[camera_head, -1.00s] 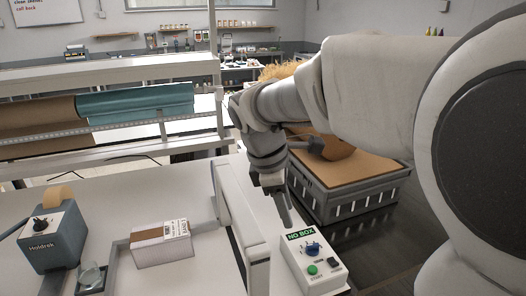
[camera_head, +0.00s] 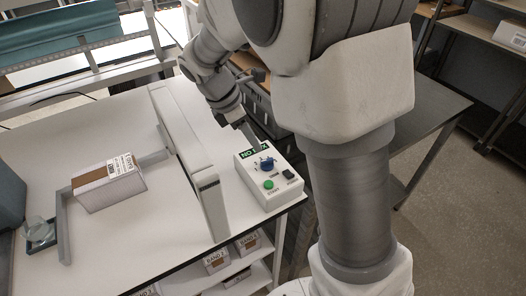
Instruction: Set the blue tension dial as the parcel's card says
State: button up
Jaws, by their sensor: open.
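The blue tension dial (camera_head: 267,163) sits on the white control box (camera_head: 268,192) near the table's right edge. The box has a green and white "NO BOX" display, a green button below the dial and a dark switch beside it. My gripper (camera_head: 254,143) hangs just behind the box, its tip over the display and near the dial, apart from the dial as far as I can tell. It is open and holds nothing visible. The parcel (camera_head: 109,187), a white box with a brown strip, lies on the left of the table. Its card (camera_head: 122,165) is on the top; its text is too small to read fully.
A tall white frame (camera_head: 190,165) stands between parcel and control box. Grey rails (camera_head: 64,228) border the parcel, with a glass dish (camera_head: 38,232) at left. Small labelled boxes (camera_head: 217,261) sit on a shelf below. My arm fills the right middle.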

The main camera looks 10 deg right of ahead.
aim_at(267, 159)
jog(key=x, duration=0.9)
jog(key=shift+r, duration=0.1)
grip_shut()
